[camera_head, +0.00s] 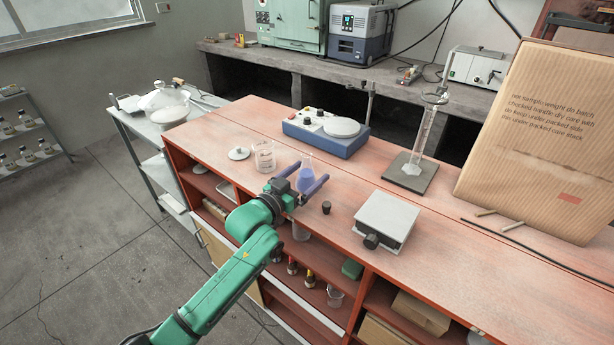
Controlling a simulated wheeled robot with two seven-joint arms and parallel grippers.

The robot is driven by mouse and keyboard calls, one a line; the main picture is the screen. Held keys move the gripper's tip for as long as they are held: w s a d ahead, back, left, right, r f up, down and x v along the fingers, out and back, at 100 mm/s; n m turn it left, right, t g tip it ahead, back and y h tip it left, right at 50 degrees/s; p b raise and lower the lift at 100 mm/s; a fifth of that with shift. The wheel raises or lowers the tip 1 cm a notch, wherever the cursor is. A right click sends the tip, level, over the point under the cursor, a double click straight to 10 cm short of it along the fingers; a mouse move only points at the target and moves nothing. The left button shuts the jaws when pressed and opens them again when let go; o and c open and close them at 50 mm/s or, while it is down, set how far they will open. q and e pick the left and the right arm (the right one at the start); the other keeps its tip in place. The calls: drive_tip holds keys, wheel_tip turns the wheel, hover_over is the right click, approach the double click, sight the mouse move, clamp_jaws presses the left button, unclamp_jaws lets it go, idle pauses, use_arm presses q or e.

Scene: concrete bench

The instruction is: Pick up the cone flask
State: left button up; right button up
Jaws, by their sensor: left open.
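The cone flask (305,178) is clear glass with blue liquid in it. It stands upright near the front edge of the reddish bench top. My left gripper (303,178) is at the flask, with its two blue-purple fingers open, one on each side of it. I cannot tell whether the fingers touch the glass. The gripper's body hides part of the flask's near side. My right gripper is not in view.
A glass beaker (264,157) stands just left of the flask, and a small black stopper (326,207) to its right. A blue hotplate stirrer (326,135) is behind. A grey box-shaped device (386,221) and a large cardboard box (540,140) stand to the right.

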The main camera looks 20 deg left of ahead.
use_arm(q)
drive_tip(key=shift+s, duration=0.15)
drive_tip(key=c, duration=0.8)
clamp_jaws()
